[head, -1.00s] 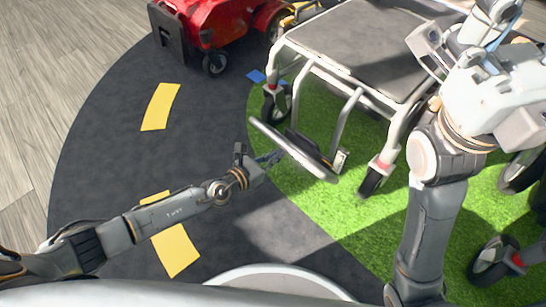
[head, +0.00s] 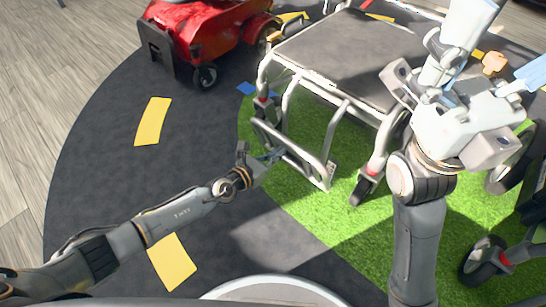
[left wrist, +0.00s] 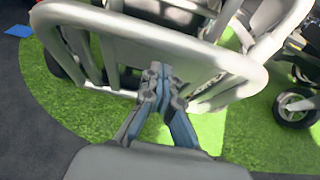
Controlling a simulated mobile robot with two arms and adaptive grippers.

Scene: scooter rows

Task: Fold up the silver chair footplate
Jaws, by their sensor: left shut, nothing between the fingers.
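The silver chair (head: 345,55) stands on the green patch, with a dark grey seat and silver tube legs. Its footplate (head: 300,160) hangs at the chair's front as a silver framed panel, tilted up steeply. In the left wrist view the footplate (left wrist: 205,58) spans the top of the picture, with its bars behind the fingers. My left gripper (head: 272,156) is shut and empty, right at the footplate's outer face; its fingertips (left wrist: 158,75) overlap the panel. I cannot tell whether they touch.
A red scooter (head: 205,40) stands behind at the upper left. The chair's front casters (head: 362,190) rest on the green patch (head: 300,215). Another wheel (head: 485,262) is at the lower right. Dark floor with yellow marks (head: 152,121) is free at left.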

